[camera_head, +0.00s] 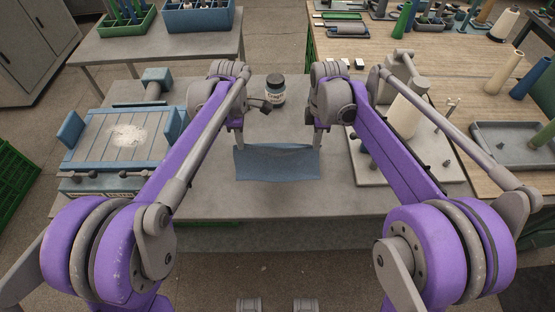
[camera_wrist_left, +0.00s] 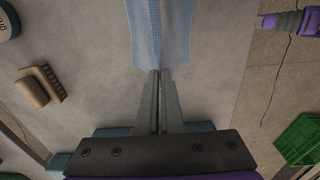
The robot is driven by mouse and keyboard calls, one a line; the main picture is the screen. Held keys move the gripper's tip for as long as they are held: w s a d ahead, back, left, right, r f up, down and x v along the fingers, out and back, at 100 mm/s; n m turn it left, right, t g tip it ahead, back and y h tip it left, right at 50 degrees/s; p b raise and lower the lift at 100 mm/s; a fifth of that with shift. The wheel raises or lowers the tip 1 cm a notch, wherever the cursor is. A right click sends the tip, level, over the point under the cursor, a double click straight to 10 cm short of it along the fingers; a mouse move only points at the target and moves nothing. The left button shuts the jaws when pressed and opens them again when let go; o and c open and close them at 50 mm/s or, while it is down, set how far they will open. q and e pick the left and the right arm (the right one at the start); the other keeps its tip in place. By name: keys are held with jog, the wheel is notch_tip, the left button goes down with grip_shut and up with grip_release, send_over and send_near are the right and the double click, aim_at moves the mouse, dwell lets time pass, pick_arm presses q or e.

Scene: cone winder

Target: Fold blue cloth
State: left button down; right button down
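The blue cloth (camera_head: 277,164) is spread between my two grippers over the grey table in the head view, its far edge sagging slightly between them. My left gripper (camera_head: 239,148) is at its far left corner. In the left wrist view, the left fingers (camera_wrist_left: 159,75) are close together with the cloth (camera_wrist_left: 160,30) between their tips; the cloth bends along its middle there. My right gripper (camera_head: 317,148) is at the far right corner and appears shut on it. Its fingertips are small and partly hidden by the cloth.
A dark-lidded jar (camera_head: 274,91) stands behind the cloth, with a brush (camera_wrist_left: 40,86) beside it. A blue slatted fixture (camera_head: 125,137) is on the left. A plate with a white cone (camera_head: 408,112) is on the right. The table in front of the cloth is clear.

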notch_tip(320, 180, up, 7)
jog(key=p, duration=0.6)
jog(key=shift+a, duration=0.15)
jog(key=shift+s, duration=0.1)
dwell(0.3)
